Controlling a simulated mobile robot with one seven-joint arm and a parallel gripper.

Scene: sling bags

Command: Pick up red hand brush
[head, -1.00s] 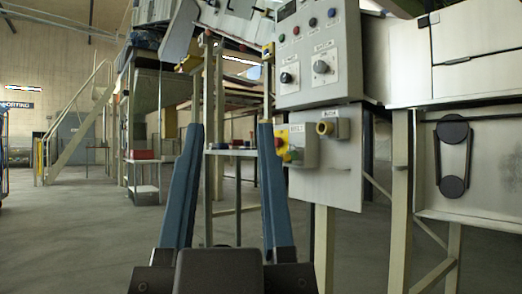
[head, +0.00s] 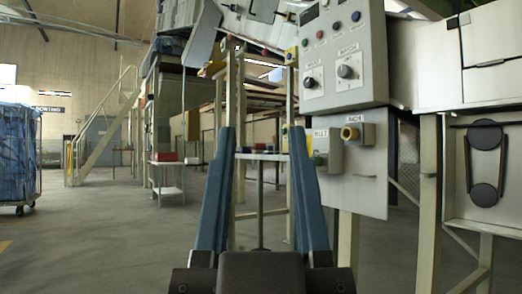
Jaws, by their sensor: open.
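My gripper (head: 260,130) shows in the head view as two long blue fingers pointing up and away from me. The fingers stand wide apart with nothing between them. I cannot clearly make out a red hand brush. A small table (head: 262,156) stands some way off, seen between the fingers, with small items on it too small to identify. A red block-like thing (head: 165,157) lies on another small table farther left; its kind is unclear. Both are well beyond my fingertips.
A grey control panel (head: 345,100) with knobs and buttons stands close on the right, beside machine frames (head: 429,200). A blue cart (head: 17,155) stands at the left edge. A yellow-railed stair (head: 100,120) rises farther back. The floor (head: 120,235) at left is clear.

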